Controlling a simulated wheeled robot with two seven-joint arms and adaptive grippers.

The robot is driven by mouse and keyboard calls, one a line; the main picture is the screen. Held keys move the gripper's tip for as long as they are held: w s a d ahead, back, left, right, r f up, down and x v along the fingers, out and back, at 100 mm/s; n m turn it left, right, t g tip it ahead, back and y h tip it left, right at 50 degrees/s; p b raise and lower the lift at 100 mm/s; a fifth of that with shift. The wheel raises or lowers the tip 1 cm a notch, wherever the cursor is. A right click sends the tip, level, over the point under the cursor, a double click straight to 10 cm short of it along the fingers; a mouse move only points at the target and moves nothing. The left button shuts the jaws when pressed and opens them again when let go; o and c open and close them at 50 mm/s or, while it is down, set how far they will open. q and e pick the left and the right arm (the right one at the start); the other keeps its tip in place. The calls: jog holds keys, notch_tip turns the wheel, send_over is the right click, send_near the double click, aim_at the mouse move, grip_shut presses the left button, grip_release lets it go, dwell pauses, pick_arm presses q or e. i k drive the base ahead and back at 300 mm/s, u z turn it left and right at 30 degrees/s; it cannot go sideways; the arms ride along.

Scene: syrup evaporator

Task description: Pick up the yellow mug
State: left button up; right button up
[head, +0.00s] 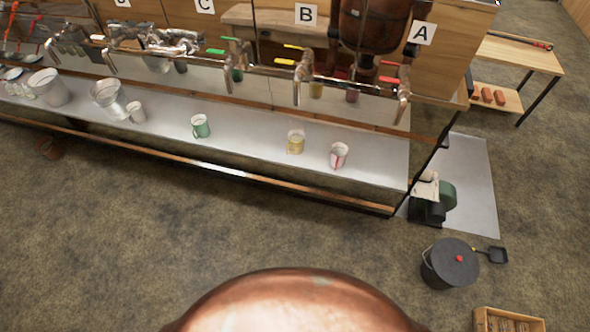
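The yellow mug (296,142) stands upright on the long metal shelf (250,147), below the row of taps. It has a pale rim and its handle points to the left. A green mug (201,126) stands to its left and a white mug with red marking (339,155) to its right, both apart from it. Neither of my grippers is in the head view. A copper-coloured rounded surface fills the bottom middle of the picture, far from the mug.
Taps (301,75) with coloured handles hang above the shelf. Metal buckets (108,97) stand at its left. A copper rail (215,164) runs along the front. A black lidded pot (449,264) and a wooden crate (508,321) are on the floor at right.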

aim_at(296, 135)
jog(key=z, duration=0.25)
jog(key=k, duration=0.25)
jog(key=u, duration=1.45)
jog(key=i, duration=1.4)
jog(key=z, duration=0.3)
